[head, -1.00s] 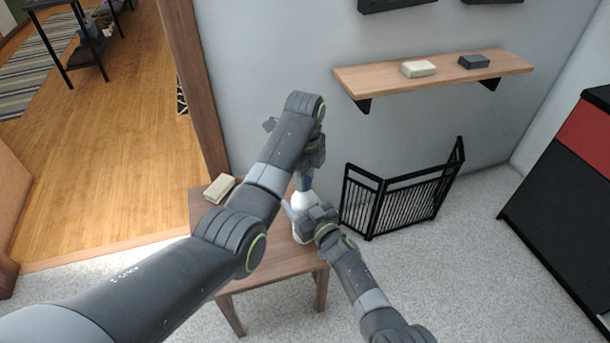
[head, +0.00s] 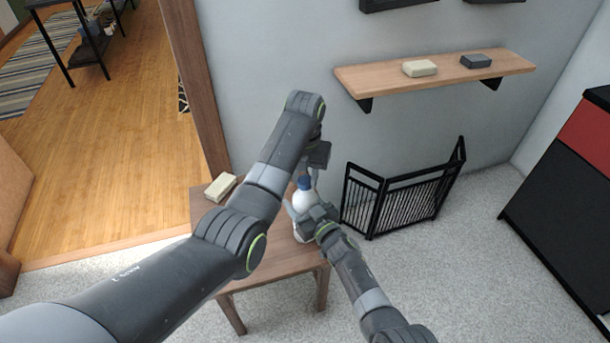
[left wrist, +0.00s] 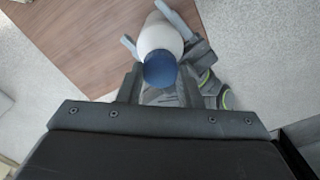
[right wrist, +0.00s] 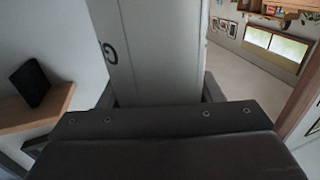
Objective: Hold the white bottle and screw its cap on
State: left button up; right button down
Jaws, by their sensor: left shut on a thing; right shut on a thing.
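The white bottle (head: 304,202) stands upright at the right edge of the small wooden table (head: 272,262), with its blue cap (head: 305,182) on top. My right gripper (head: 309,213) is shut on the bottle's body from the front right. My left gripper (head: 309,178) comes from above and is shut on the cap. In the left wrist view the blue cap (left wrist: 160,70) sits between my left fingers, with the white body (left wrist: 160,36) beyond it, between the right gripper's fingers. The cap's seam with the neck is hidden.
A cream block (head: 221,187) lies on the table's back left. A wall shelf (head: 440,73) holds another cream block (head: 420,68) and a dark block (head: 476,61). A black folding gate (head: 405,198) stands on the carpet behind right.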

pick_arm(q)
jog(key=o, duration=0.9)
jog(key=shift+o, duration=0.2)
jog(key=shift+r, duration=2.3)
jog(key=shift+c, duration=0.2)
